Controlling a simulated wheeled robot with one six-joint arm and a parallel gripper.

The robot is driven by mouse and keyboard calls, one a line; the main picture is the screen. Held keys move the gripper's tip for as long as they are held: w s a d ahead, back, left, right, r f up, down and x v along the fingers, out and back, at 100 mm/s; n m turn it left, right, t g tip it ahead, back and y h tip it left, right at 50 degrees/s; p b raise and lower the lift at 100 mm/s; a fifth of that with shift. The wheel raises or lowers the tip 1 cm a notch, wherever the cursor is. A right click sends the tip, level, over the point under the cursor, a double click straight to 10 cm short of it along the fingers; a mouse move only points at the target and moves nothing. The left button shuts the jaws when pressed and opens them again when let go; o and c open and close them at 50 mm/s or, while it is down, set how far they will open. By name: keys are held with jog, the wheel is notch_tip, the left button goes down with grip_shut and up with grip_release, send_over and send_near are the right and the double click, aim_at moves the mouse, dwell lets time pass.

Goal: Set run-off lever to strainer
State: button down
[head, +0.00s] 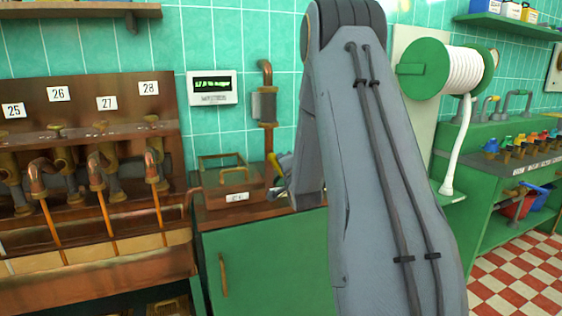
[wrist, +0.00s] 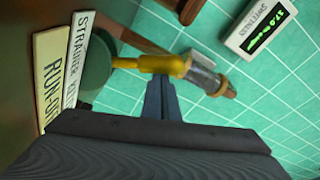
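In the wrist view a lever with a yellow grip (wrist: 160,63) reaches right from a round dark green hub (wrist: 97,68). Two cream labels stand left of the hub: one reads "STRAINER KE…" (wrist: 78,58), cut off, and the other "RUN-OFF" (wrist: 52,75). My gripper (wrist: 160,85) has its fingers close together, their tips at the yellow grip. The grip covers the tips, and I see no gap with the grip between them; whether they touch is unclear. In the head view my gripper (head: 280,182) is small and partly hidden by my arm, beside the lever's yellow grip (head: 285,162).
A copper pipe with a sight glass (head: 266,106) rises on the tiled wall behind, with a lit display (head: 212,88) to its left. A wooden box with a brass handle (head: 230,184) sits left of my gripper.

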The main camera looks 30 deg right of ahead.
jog(key=shift+a+f, duration=0.1)
jog(key=shift+a, duration=0.2)
jog(key=shift+w+d+r, duration=0.1)
jog(key=shift+d+r, duration=0.2)
jog(key=shift+d, duration=0.15)
jog(key=s, duration=0.9)
jog(key=shift+s+d+r, duration=0.2)
jog(key=shift+s+r, duration=0.1)
jog(key=shift+r, duration=0.1)
